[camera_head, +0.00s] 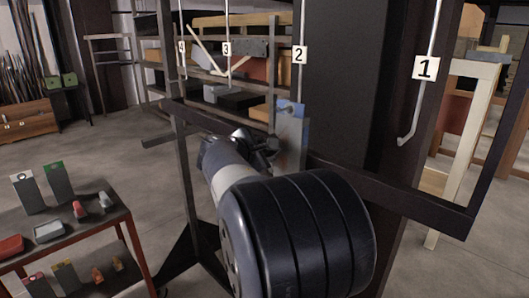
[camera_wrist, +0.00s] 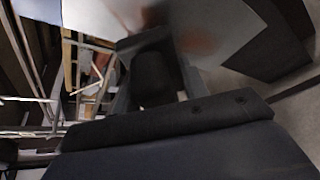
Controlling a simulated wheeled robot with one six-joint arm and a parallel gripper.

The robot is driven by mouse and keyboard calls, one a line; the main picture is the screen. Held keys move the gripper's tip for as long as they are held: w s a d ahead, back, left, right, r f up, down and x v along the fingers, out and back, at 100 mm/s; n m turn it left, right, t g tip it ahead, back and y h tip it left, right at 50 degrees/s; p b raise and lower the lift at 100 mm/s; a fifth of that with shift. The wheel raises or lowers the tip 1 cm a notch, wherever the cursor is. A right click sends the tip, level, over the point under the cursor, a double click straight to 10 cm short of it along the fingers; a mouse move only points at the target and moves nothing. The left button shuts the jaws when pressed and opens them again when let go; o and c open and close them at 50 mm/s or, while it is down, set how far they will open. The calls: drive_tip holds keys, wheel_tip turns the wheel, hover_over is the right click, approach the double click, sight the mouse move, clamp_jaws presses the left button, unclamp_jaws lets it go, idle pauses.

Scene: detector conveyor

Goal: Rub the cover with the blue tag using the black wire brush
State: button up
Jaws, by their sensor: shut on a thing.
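The cover with the blue tag (camera_head: 293,143) is a grey upright plate hanging below the hook marked 2, with the blue tag at its top. In the wrist view a pale grey plate with blurred reddish-brown patches (camera_wrist: 205,42), apparently this cover, fills the top. My gripper (camera_head: 266,143) is at the left side of the cover, in front of the frame bar. It is shut on a dark block, which looks like the black wire brush (camera_wrist: 158,78), close against the plate. My arm and fingers hide most of the brush, so I cannot tell whether its bristles touch.
Hooks marked 1 (camera_head: 425,68), 2 (camera_head: 300,54), 3 and 4 hang from above. A dark frame bar (camera_head: 390,187) runs behind my arm. A dark column (camera_head: 350,90) stands right of the cover. A cart (camera_head: 85,235) at lower left holds tagged plates and small red, grey and orange things.

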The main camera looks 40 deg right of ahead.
sight(282, 147)
drive_tip(key=shift+s+d+r+b, duration=0.1)
drive_tip(key=shift+s+b, duration=0.05)
drive_tip(key=shift+s, duration=1.1)
drive_tip(key=shift+s+d+r+b, duration=0.1)
drive_tip(key=shift+s+r+b, duration=0.05)
drive_tip(key=shift+s, duration=1.1)
drive_tip(key=shift+s+d+r+b, duration=0.1)
drive_tip(key=shift+s+b, duration=0.05)
drive_tip(key=shift+s, duration=1.1)
drive_tip(key=shift+d+r+p, duration=0.15)
drive_tip(key=shift+r+p, duration=0.8)
drive_tip(key=shift+r, duration=0.1)
drive_tip(key=shift+w+f, duration=0.15)
drive_tip(key=shift+w, duration=0.95)
drive_tip(key=shift+w+a, duration=0.2)
drive_tip(key=shift+w, duration=1.2)
drive_tip(key=shift+w+a, duration=0.15)
drive_tip(key=shift+w, duration=1.2)
drive_tip(key=shift+a, duration=0.15)
drive_tip(key=shift+s+a+b, duration=0.15)
drive_tip(key=shift+a, duration=1.3)
drive_tip(key=shift+s+a+b, duration=0.15)
drive_tip(key=shift+a, duration=1.25)
drive_tip(key=shift+s+a+r, duration=0.1)
drive_tip(key=shift+a+r, duration=0.05)
drive_tip(key=shift+a, duration=0.6)
drive_tip(key=shift+s+a+r, duration=0.1)
drive_tip(key=shift+a, duration=0.65)
